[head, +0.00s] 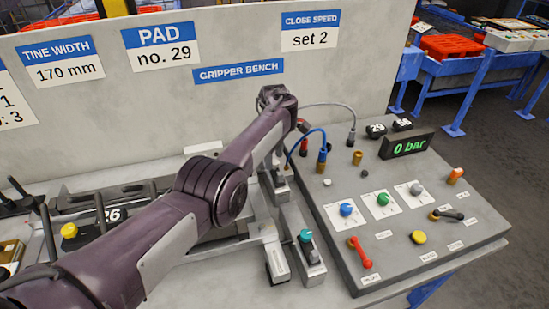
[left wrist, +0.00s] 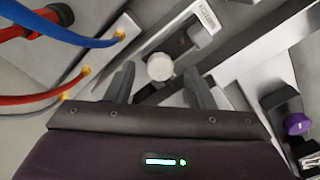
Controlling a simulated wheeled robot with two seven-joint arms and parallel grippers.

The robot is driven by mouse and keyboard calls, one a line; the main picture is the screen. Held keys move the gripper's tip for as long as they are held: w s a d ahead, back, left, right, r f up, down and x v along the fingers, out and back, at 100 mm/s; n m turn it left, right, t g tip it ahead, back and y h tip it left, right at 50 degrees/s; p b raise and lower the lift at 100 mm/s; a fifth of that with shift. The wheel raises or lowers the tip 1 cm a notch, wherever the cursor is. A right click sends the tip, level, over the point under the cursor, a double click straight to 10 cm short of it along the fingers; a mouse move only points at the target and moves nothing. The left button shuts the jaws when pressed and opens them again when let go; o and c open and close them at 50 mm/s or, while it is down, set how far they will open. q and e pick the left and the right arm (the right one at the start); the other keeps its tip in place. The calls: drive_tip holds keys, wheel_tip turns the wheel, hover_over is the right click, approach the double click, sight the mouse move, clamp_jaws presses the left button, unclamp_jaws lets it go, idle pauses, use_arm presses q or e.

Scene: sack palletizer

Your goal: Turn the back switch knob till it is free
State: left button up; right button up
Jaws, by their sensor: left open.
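In the left wrist view a round pale knob (left wrist: 160,67) stands on a dark switch body with a small label strip beside it. It appears to be the back switch knob. My left gripper (left wrist: 161,84) is open, with one dark finger on either side of the knob; contact cannot be told. In the head view my left gripper (head: 278,168) points down at the back of the bench, and my arm hides much of it and the knob there. A front switch with a teal knob (head: 306,236) sits nearer. My right gripper is not in view.
A sloped control panel (head: 445,225) with coloured knobs and a red lever stands to the right. Blue hose (head: 308,132) and other hoses run close beside my gripper. A purple knob (left wrist: 297,123) shows at the right of the wrist view. An upright board (head: 340,80) stands behind.

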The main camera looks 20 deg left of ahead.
sight(274, 161)
use_arm(q)
wheel_tip(274, 161, up, 7)
drive_tip(key=shift+f, duration=0.2)
drive_tip(key=shift+r, duration=0.1)
